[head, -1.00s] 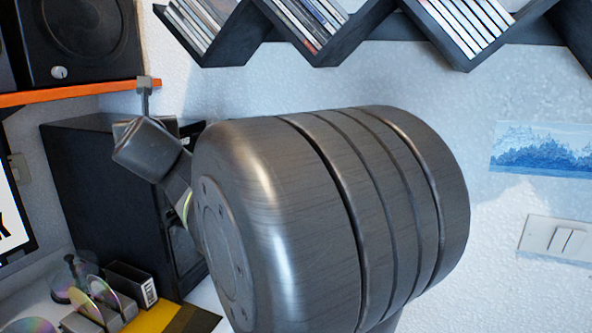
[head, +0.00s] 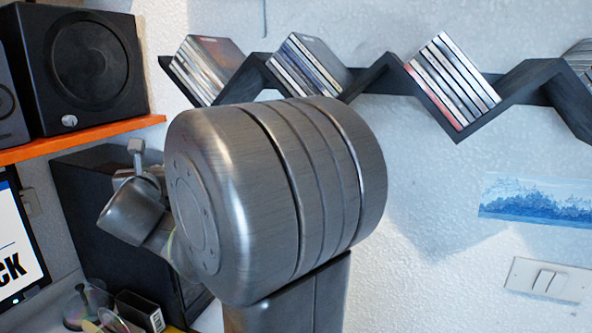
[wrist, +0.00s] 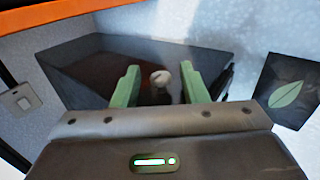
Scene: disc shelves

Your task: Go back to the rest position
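My gripper (wrist: 160,70) shows in the wrist view as two green fingers standing apart. It is open. A small pale round knob shows between the fingers; I cannot tell what it belongs to, and nothing appears clamped. Behind the fingers is a dark box (wrist: 85,65). In the head view my large metal arm joint fills the middle, and my gripper's fingers cannot be seen there. The dark box also shows in the head view (head: 85,190), left of my arm and partly hidden by it.
A zigzag shelf (head: 385,80) with disc cases runs along the wall above and right of my arm. An orange shelf (head: 90,137) carries a black speaker (head: 85,60) at left. A monitor (head: 15,250) and disc holders (head: 140,310) are below.

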